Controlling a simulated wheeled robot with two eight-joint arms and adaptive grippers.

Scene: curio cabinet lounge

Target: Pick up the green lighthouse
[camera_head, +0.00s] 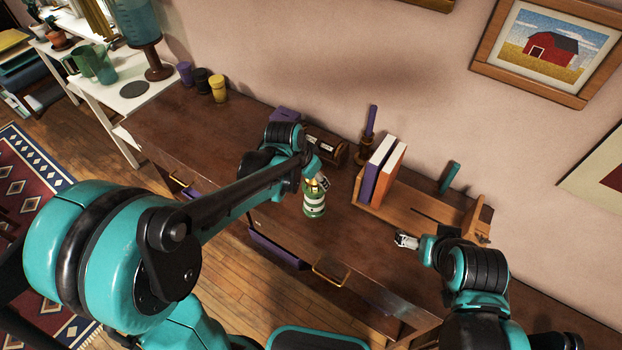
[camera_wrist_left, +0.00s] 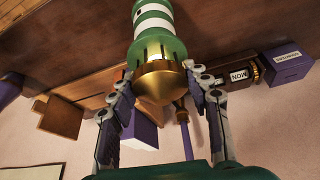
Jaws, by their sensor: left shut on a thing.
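The green lighthouse (camera_head: 313,204), with green and white bands and a gold top, is upright near the front edge of the dark wooden cabinet top. In the left wrist view the lighthouse (camera_wrist_left: 155,22) shows its bands and the gold dome between the two fingers. My left gripper (camera_head: 317,183) is shut on its top; the fingers of the gripper (camera_wrist_left: 159,76) press on either side of the gold part. I cannot tell whether its base touches the cabinet. My right gripper (camera_head: 400,240) is above the cabinet's right part, apart from the lighthouse; its finger gap is too small to read.
A wooden book rack (camera_head: 415,208) with upright books (camera_head: 380,170) stands right of the lighthouse. Small jars (camera_head: 202,80) stand at the back left. The cabinet's left top is clear.

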